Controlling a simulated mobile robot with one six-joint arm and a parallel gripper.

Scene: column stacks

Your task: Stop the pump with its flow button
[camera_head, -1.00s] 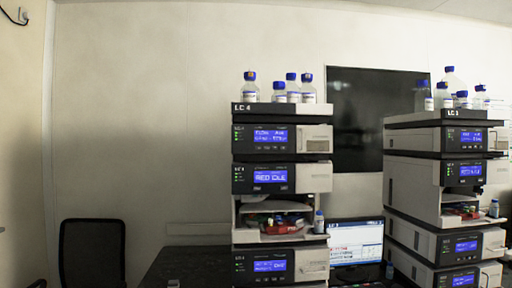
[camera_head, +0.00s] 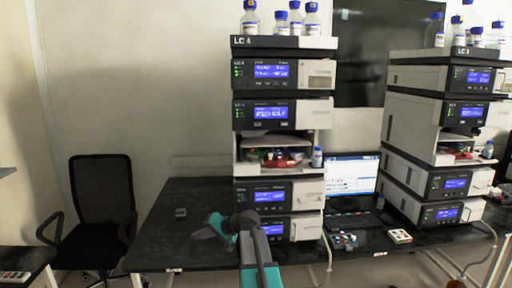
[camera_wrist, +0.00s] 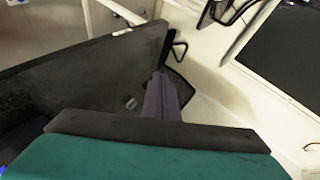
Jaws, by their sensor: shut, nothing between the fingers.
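The LC 4 stack stands on the dark bench. Its top module (camera_head: 314,74) has a lit blue display (camera_head: 271,71) and a row of small buttons (camera_head: 271,84) below it. The display text looks like a flow readout but is hard to read. I cannot pick out the flow button. My gripper (camera_head: 201,234) is low over the bench, left of and well below this module, pointing left. It is shut and empty. In the wrist view, its narrow purple fingers (camera_wrist: 161,97) are together, and the pump is not in sight.
More LC 4 modules (camera_head: 308,113) sit below, with several blue-capped bottles (camera_head: 312,20) on top. A second stack, LC 3 (camera_head: 412,78), stands right. A monitor (camera_head: 352,175) is between them. A black chair (camera_head: 102,195) is left. The bench (camera_head: 165,225) is mostly clear at left.

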